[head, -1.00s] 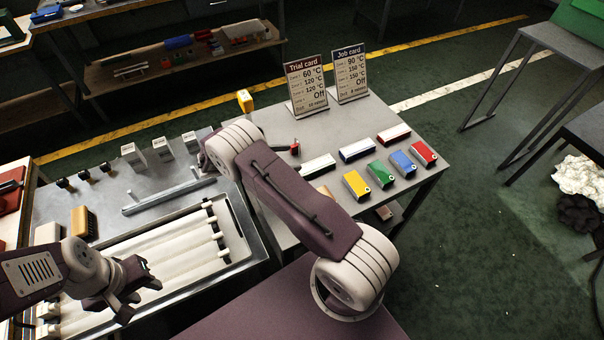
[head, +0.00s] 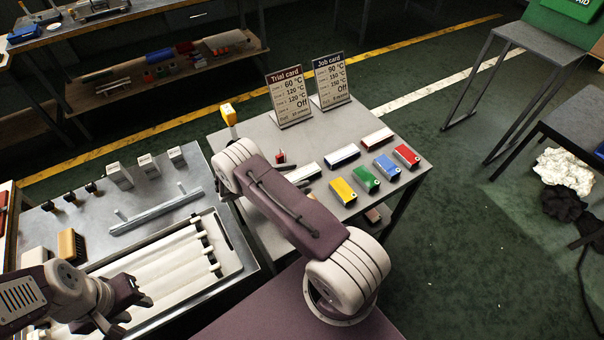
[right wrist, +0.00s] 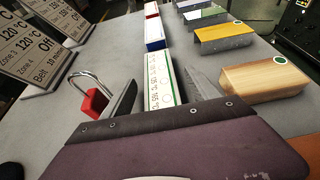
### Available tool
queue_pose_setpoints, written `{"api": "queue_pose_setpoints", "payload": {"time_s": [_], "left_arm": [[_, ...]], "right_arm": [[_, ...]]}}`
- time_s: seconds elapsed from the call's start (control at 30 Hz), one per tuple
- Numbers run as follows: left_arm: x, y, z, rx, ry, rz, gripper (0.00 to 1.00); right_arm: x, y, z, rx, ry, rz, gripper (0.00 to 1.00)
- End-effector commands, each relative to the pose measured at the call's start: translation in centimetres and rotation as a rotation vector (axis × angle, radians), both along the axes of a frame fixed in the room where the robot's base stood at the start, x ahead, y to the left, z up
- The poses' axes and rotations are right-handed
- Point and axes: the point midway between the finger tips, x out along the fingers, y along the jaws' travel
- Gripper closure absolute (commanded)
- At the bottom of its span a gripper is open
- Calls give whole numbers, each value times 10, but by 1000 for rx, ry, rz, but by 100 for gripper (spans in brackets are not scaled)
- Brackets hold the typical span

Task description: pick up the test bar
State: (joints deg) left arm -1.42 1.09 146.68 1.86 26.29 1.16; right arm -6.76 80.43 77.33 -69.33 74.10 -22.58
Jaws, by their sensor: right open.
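I cannot tell for sure which thing is called the test bar. In the right wrist view, a wooden block with a green dot (right wrist: 262,78) lies on the table, right of my right gripper (right wrist: 163,92). That gripper is open, its fingers either side of a white printed strip with a green edge (right wrist: 160,78), in line with it; contact is unclear. Blocks with yellow (head: 343,191), green (head: 366,179), blue (head: 387,167) and red (head: 406,155) tops lie in a row. In the head view my right arm hides its gripper. My left gripper (head: 128,312) hangs low at left; its jaws are unclear.
A red padlock (right wrist: 94,103) stands just left of the right gripper. The trial card (head: 290,97) and job card (head: 332,80) stand at the table's back. Blue-edged (head: 342,155) and red-edged (head: 377,138) white strips lie beyond. A tray of white rollers (head: 240,272) is at left.

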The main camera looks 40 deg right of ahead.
Motion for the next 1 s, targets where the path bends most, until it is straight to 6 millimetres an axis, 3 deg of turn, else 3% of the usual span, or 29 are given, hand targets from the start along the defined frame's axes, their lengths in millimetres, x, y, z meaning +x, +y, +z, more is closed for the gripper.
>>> {"api": "queue_pose_setpoints", "payload": {"time_s": [0.1,0.33,0.57,0.6,0.87,1.0], "left_arm": [[0,0,2,0,0,0,64],[0,0,2,0,0,0,64],[0,0,2,0,0,0,64],[0,0,2,0,0,0,64],[0,0,2,0,0,0,64],[0,0,3,0,0,0,64]], "right_arm": [[-2,-12,-5,1,0,-1,31],[-1,-13,-6,1,0,1,34],[-1,-13,-6,1,0,1,98],[-1,-13,-5,0,-1,1,100],[-1,-13,-2,1,-1,1,100],[0,-13,13,1,-4,1,100]]}}
